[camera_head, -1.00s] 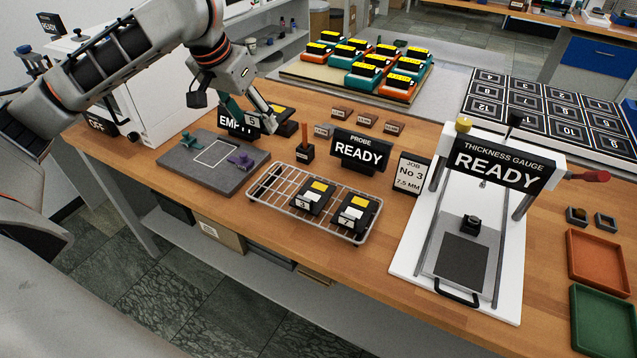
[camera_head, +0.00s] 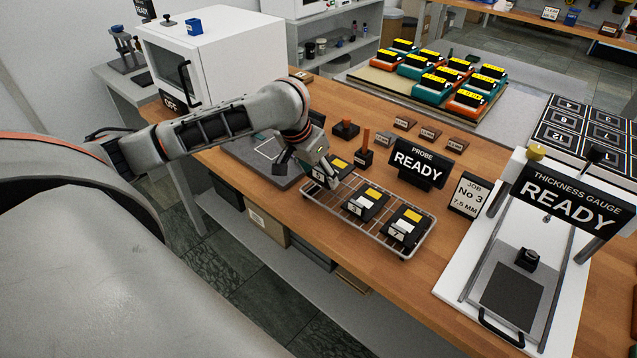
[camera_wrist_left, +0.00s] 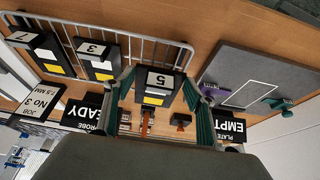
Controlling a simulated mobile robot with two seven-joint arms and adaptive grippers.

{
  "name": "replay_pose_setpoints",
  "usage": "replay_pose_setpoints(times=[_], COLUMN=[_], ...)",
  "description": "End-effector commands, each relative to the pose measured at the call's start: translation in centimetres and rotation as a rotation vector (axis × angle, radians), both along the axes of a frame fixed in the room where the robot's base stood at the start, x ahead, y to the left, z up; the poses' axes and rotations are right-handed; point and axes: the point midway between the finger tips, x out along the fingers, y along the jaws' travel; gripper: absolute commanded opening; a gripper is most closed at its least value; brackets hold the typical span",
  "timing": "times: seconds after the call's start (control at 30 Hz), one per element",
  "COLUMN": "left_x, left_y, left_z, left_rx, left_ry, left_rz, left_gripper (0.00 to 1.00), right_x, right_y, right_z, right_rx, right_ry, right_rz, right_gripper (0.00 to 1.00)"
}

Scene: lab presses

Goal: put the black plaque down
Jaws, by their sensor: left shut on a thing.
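The black plaque (camera_head: 341,163) marked 5, with a yellow patch and white label, is in my left gripper (camera_head: 329,176). The gripper is shut on it over the left end of the wire rack (camera_head: 408,254). In the left wrist view the plaque (camera_wrist_left: 158,86) sits between the two green fingers, with the rack (camera_wrist_left: 185,50) behind it. I cannot tell whether the plaque touches the rack wires. Two similar plaques, 3 (camera_head: 365,204) and 7 (camera_head: 406,229), lie on the rack to its right. My right gripper is not in view.
The READY probe sign (camera_head: 418,164) and a small block with an orange peg (camera_head: 364,154) stand behind the rack. A grey plate (camera_head: 244,151) lies to the left, partly behind my arm. The thickness gauge (camera_head: 520,290) stands at the right. Bare wood lies in front of the gauge's left side.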

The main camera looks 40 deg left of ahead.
Motion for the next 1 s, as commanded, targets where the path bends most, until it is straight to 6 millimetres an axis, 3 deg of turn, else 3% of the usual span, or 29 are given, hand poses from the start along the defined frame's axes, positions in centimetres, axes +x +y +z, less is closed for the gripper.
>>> replay_pose_setpoints(times=[0.27,0.63,0.67,0.7,0.73,1.0], left_x=[-0.1,0.0,0.0,0.0,0.0,0.0], left_y=[0.0,0.0,0.0,0.0,0.0,0.0], left_z=[-3.5,-3.8,-3.9,-3.9,-3.9,-3.9], left_rx=[-0.001,0.001,0.001,0.001,0.001,0.0], left_ry=[0.003,0.001,0.001,0.001,0.001,0.001], left_rz=[0.001,0.0,0.0,0.0,0.0,0.0], left_gripper=[0.32,0.32,0.57,0.68,0.72,0.72], right_x=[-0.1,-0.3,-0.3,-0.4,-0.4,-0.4], right_y=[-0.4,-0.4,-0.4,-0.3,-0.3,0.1], right_z=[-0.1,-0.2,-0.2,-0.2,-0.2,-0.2], right_rx=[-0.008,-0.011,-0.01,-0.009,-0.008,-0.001], right_ry=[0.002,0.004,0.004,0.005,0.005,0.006], right_rz=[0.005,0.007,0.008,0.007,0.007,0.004], right_gripper=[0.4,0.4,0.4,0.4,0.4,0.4])
